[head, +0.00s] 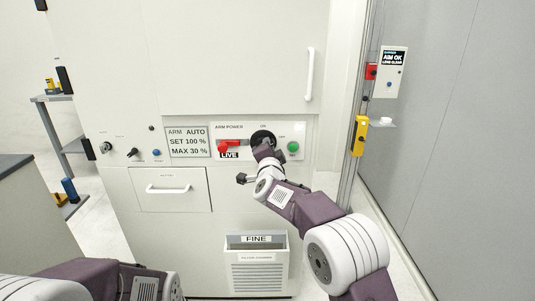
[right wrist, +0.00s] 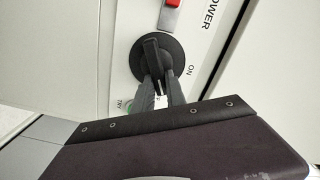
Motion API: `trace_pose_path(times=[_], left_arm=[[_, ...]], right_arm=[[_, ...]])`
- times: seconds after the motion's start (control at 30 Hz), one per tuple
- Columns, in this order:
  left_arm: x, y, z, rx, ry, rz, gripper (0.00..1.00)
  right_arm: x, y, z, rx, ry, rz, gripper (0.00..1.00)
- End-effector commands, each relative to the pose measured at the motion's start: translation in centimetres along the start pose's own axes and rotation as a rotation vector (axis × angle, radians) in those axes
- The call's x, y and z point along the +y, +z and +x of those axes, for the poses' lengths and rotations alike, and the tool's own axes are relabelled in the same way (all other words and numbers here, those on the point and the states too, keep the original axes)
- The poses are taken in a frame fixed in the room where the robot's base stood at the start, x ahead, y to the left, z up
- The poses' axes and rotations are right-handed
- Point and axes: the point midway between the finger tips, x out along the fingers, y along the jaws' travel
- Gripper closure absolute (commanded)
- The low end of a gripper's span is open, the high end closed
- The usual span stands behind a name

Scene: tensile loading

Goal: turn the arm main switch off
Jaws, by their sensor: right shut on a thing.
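The arm main switch is a black round rotary switch (head: 262,136) on the ARM POWER panel of the white cabinet. It also shows in the right wrist view (right wrist: 173,62), where its black handle runs roughly up and down the picture. The ON label (right wrist: 190,70) lies to the right of the handle there. My right gripper (head: 266,150) is at the switch, and its two fingers (right wrist: 158,92) are shut on the handle's lower end. A red lever (head: 228,145) with a LIVE sign (head: 229,155) sits left of the switch. My left gripper is out of view; only its arm shows at bottom left.
A green button (head: 293,147) sits close to the right of the switch. A display reading ARM AUTO (head: 188,143) is to the left. A drawer (head: 170,198) and a FINE bin (head: 257,268) are below. A profile post (head: 357,115) stands to the right.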

Motion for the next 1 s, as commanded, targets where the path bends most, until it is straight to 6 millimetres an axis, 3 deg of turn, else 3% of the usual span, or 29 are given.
trace_pose_path(times=[0.1,0.5,1.0], left_arm=[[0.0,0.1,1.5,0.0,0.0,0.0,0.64],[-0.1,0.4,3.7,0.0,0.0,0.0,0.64],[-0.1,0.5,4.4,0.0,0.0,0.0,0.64]], right_arm=[[0.6,0.2,0.0,0.001,-0.001,0.105,1.0],[1.1,0.3,0.0,0.0,0.002,0.385,1.0],[1.1,0.3,0.0,0.0,0.003,0.499,1.0]])
